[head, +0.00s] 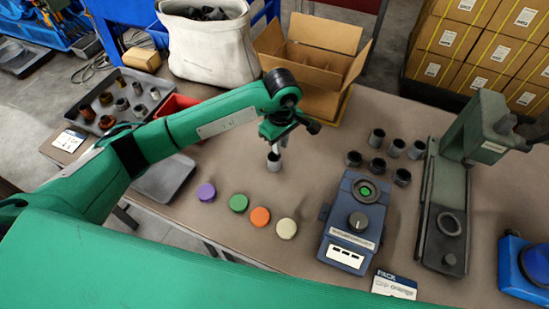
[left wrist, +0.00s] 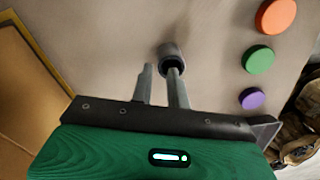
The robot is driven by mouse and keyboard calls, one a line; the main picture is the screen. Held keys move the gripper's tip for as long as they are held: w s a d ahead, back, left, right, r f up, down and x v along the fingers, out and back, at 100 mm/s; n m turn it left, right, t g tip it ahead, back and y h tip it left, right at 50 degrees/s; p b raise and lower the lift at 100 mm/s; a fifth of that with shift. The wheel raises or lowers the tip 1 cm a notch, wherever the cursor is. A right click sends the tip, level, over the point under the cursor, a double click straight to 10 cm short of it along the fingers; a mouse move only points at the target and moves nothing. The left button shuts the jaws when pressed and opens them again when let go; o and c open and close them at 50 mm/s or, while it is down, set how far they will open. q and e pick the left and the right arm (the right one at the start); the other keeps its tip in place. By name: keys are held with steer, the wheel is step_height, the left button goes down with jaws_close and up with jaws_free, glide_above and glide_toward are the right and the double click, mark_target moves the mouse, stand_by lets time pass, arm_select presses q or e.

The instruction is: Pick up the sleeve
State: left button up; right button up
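A small grey metal sleeve (head: 274,162) stands on the brown table under my left gripper (head: 273,147). In the left wrist view the sleeve (left wrist: 169,51) shows its dark hollow end toward the camera. The two fingers of the left gripper (left wrist: 160,70) are apart. One fingertip overlaps the sleeve's opening in that view, and the other is off to its left side. I cannot tell whether either finger touches the sleeve. Several similar dark grey sleeves (head: 377,138) stand in a group to the right. My right gripper is not in view.
Purple (head: 206,192), green (head: 239,203), orange (head: 260,216) and cream (head: 286,228) discs lie in front. A blue control box (head: 353,220) and a green press (head: 440,220) stand right. An open cardboard box (head: 312,60) and a tray of parts (head: 110,105) are behind.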

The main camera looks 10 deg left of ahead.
arm_select(q)
steer(key=shift+f, duration=0.45)
steer(key=shift+a+f+p, duration=0.1)
steer(key=shift+f+p, duration=0.25)
steer(key=shift+f, duration=0.05)
steer(key=f+p, duration=0.1)
steer(key=f, duration=0.2)
steer(key=shift+w+a+f, duration=0.1)
steer(key=shift+a+f, duration=0.1)
steer(key=shift+f, duration=0.35)
steer(key=shift+c, duration=0.3)
jaws_close()
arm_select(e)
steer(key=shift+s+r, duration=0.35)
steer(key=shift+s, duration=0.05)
